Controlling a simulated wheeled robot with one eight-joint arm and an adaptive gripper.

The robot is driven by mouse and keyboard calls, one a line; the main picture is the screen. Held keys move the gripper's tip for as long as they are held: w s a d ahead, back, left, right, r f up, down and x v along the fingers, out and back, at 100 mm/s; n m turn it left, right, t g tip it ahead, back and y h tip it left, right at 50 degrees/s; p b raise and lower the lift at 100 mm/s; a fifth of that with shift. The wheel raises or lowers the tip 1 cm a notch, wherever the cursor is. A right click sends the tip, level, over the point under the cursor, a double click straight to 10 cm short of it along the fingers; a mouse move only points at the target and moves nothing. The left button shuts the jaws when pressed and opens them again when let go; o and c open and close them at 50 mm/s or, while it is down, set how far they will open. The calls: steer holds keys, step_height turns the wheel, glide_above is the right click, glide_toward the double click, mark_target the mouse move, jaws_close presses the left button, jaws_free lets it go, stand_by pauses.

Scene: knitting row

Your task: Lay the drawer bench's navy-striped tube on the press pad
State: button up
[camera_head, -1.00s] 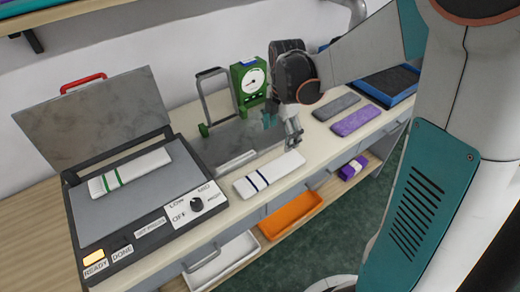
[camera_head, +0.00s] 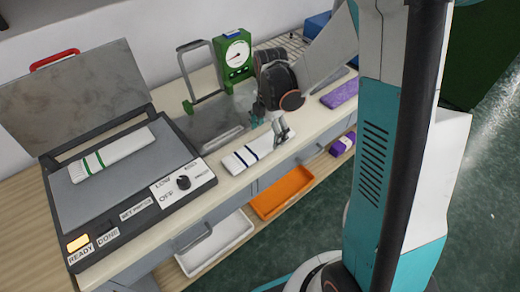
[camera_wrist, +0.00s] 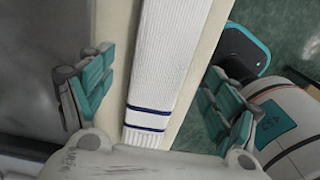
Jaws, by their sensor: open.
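The navy-striped tube (camera_head: 250,152) is a flat white ribbed knit with two navy bands, lying on the pale bench top to the right of the press. In the wrist view the tube (camera_wrist: 172,65) runs lengthwise between the two teal-padded fingers. My gripper (camera_head: 280,132) is open above the tube's right end, with nothing held; it also shows in the wrist view (camera_wrist: 155,100). The press pad (camera_head: 85,187) is the grey surface of the open press. A white tube with green stripes (camera_head: 112,154) lies on its far part; the near part is bare.
The press's raised lid (camera_head: 75,98) stands behind the pad, its control panel (camera_head: 183,182) at the right. A green dial gauge (camera_head: 235,55) and metal frame stand behind the tube. A purple piece (camera_head: 341,92) lies farther right. White (camera_head: 215,243) and orange (camera_head: 283,192) trays sit below.

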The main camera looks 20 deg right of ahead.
mark_target(268, 140)
step_height(268, 140, down, 3)
steer(key=shift+f+b, duration=0.1)
steer(key=shift+b, duration=0.4)
steer(key=c, duration=0.9)
steer(key=shift+r, duration=0.2)
